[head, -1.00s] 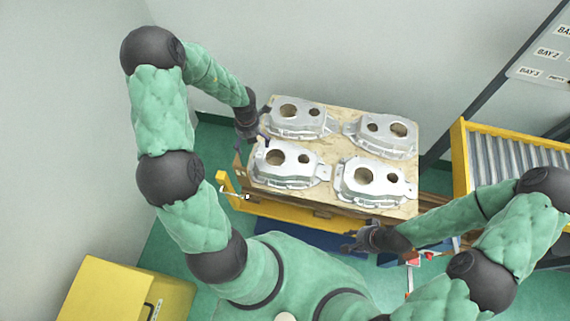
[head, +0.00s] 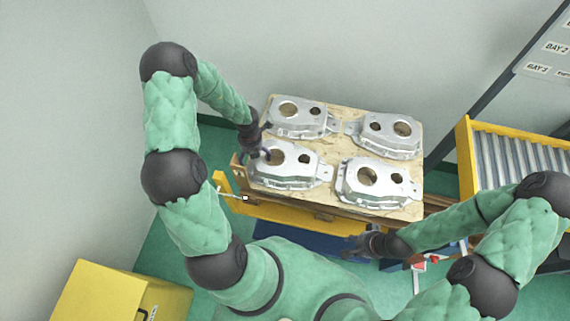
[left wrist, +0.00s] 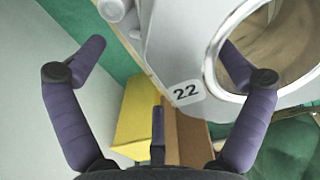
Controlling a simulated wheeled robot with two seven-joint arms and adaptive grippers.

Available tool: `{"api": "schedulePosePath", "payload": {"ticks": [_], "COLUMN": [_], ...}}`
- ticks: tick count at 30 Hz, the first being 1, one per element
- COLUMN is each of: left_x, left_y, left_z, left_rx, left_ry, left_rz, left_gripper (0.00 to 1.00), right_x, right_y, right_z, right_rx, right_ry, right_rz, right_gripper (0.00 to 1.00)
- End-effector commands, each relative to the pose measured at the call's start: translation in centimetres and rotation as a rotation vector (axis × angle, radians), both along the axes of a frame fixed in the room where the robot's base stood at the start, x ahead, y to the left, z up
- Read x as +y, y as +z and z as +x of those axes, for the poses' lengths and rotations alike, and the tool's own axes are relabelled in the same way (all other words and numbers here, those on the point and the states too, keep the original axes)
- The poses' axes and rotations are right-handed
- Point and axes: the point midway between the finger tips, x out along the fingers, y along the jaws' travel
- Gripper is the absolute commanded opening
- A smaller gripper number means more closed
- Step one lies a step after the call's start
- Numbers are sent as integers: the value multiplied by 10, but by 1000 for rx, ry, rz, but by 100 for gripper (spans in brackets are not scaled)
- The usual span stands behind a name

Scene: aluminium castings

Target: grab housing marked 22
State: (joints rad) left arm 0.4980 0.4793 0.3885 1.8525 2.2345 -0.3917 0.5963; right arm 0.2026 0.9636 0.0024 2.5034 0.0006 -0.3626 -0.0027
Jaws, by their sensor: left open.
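The housing marked 22 (head: 287,165) is a silver casting at the near left of the wooden board. Its 22 label (left wrist: 186,92) and large round bore (left wrist: 265,45) show in the left wrist view. My left gripper (head: 262,155) is over its left end. In the left wrist view the open fingers of my left gripper (left wrist: 165,65) spread either side of the labelled edge; the right finger overlaps the bore, the left finger is out past the housing's edge. I cannot tell whether they touch it. My right gripper (head: 372,245) is in front of the board, apart from the castings.
Three similar housings share the board (head: 340,150): one behind (head: 301,118), one at far right (head: 388,134), one at near right (head: 376,182). A roller conveyor (head: 515,155) stands at right. A yellow cabinet (head: 110,295) is at lower left.

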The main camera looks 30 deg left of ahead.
Motion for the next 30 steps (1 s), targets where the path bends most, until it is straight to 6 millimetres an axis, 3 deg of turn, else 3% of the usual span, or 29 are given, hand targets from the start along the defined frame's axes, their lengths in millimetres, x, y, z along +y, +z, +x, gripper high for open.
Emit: {"api": "schedulePosePath", "payload": {"ticks": [3,11,18,19,30], "left_x": [1,1,0,1,1], "left_y": [-16,-17,-17,-15,-8], "left_z": [0,0,0,2,2], "left_rx": [1,-1,0,-5,-6], "left_ry": [2,1,1,2,3], "left_rz": [0,1,0,1,1], "left_gripper": [100,97,29,26,26], "right_x": [0,0,0,0,0], "right_y": [-8,-7,-7,-7,-3], "right_z": [0,0,0,0,0], "right_rx": [0,0,0,0,0], "right_ry": [0,0,0,0,0], "right_rz": [0,0,0,0,0], "right_gripper": [40,40,40,40,40]}}
